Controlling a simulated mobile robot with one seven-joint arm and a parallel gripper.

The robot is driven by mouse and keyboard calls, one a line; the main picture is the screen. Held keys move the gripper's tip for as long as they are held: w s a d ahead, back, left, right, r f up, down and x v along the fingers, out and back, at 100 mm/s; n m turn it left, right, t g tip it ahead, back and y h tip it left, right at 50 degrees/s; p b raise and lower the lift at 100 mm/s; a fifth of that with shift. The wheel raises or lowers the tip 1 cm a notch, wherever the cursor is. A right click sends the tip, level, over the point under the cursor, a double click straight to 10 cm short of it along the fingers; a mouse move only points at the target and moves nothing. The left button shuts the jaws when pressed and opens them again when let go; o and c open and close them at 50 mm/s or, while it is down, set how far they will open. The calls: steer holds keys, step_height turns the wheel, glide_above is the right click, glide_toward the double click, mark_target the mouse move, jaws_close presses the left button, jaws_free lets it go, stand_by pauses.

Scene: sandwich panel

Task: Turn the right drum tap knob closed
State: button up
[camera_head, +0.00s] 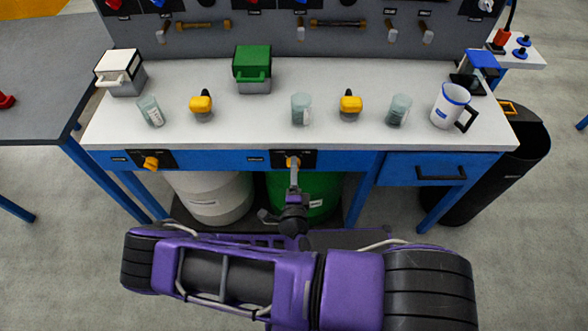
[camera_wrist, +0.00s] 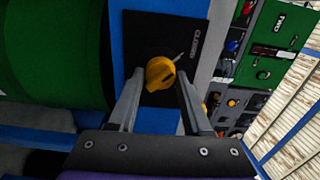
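The right drum tap knob (camera_head: 293,162) is yellow and sits on a black panel on the blue front edge of the bench, above the green drum. In the wrist view the knob (camera_wrist: 160,73) shows on its black plate, with a white "CLOSED" label (camera_wrist: 194,40) and a small pale mark up and right of it. My gripper (camera_wrist: 160,88) is open, with one finger on each side of the knob and visible gaps between. In the head view my gripper (camera_head: 294,180) is in front of the panel and hides part of the knob.
The left drum tap knob (camera_head: 151,162) is on a similar panel. A white drum (camera_head: 210,197) and a green drum (camera_head: 325,190) stand under the bench. Beakers, yellow-topped items, boxes and a white jug (camera_head: 450,104) stand on the benchtop (camera_head: 225,133). A drawer (camera_head: 441,168) is at right.

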steer(key=o, duration=0.4)
steer(key=s, duration=1.7)
steer(key=shift+s+a, duration=0.2)
steer(key=shift+a, duration=0.05)
